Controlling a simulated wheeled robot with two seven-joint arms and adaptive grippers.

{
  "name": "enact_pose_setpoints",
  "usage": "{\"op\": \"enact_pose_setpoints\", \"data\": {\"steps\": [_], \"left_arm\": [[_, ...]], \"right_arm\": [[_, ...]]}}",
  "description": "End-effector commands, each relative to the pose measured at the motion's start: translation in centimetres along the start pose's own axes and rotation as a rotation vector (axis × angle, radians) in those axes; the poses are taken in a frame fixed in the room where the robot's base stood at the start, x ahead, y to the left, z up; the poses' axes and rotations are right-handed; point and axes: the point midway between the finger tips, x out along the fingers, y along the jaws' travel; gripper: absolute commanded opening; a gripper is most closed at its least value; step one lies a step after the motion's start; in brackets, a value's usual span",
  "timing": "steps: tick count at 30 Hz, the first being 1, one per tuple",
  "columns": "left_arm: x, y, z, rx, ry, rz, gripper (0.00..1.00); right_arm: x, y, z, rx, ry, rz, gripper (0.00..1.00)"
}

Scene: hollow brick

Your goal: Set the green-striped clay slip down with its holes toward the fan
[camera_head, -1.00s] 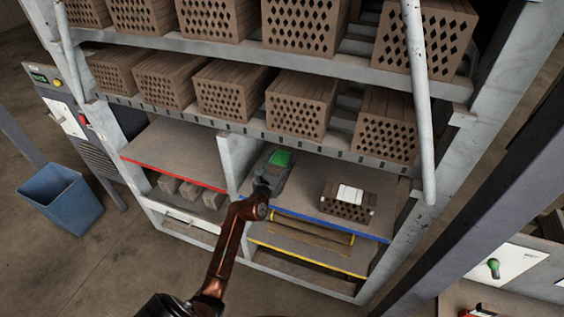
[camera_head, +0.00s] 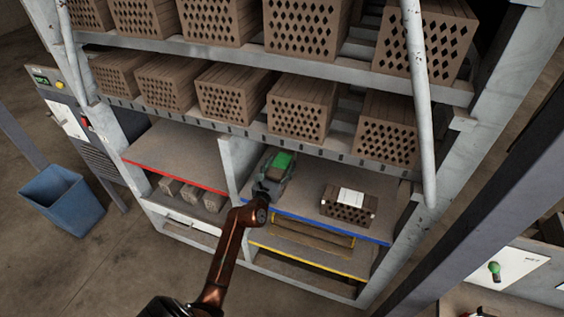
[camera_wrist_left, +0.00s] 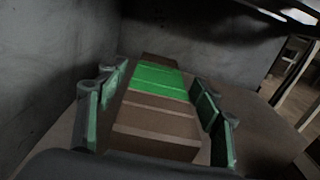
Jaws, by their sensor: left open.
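The green-striped clay slip (camera_head: 282,161) lies on the blue-edged shelf (camera_head: 306,188), against the grey divider on its left. In the left wrist view it is a brown block (camera_wrist_left: 155,118) with a bright green band (camera_wrist_left: 158,80) across its top. My left gripper (camera_head: 270,178) reaches in from the front. Its fingers (camera_wrist_left: 160,108) stand open on both sides of the slip, with gaps visible near the fingertips. The slip's hole faces are not visible in either view. My right gripper is not in view, and I cannot make out a fan.
A holed brick with a white label (camera_head: 348,204) sits to the right on the same shelf. The red-edged shelf (camera_head: 178,150) at left is empty. Rows of holed bricks (camera_head: 300,112) fill the racks above. A white post (camera_head: 418,95) stands at right.

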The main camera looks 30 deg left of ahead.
Motion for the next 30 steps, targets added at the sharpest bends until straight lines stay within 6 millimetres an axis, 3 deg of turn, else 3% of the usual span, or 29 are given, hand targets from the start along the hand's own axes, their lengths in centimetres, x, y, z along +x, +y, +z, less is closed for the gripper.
{"op": "enact_pose_setpoints", "data": {"steps": [9, 15, 30], "left_arm": [[-6.7, 0.1, -0.1, 0.000, 0.002, 0.001, 0.60], [-9.6, 0.1, 0.0, 0.001, 0.002, 0.001, 0.60], [-10.5, 0.0, 0.0, 0.000, 0.000, 0.001, 0.60]], "right_arm": [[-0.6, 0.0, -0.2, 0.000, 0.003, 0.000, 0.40], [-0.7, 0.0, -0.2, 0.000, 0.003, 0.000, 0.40], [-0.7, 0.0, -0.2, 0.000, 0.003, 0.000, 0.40]]}}
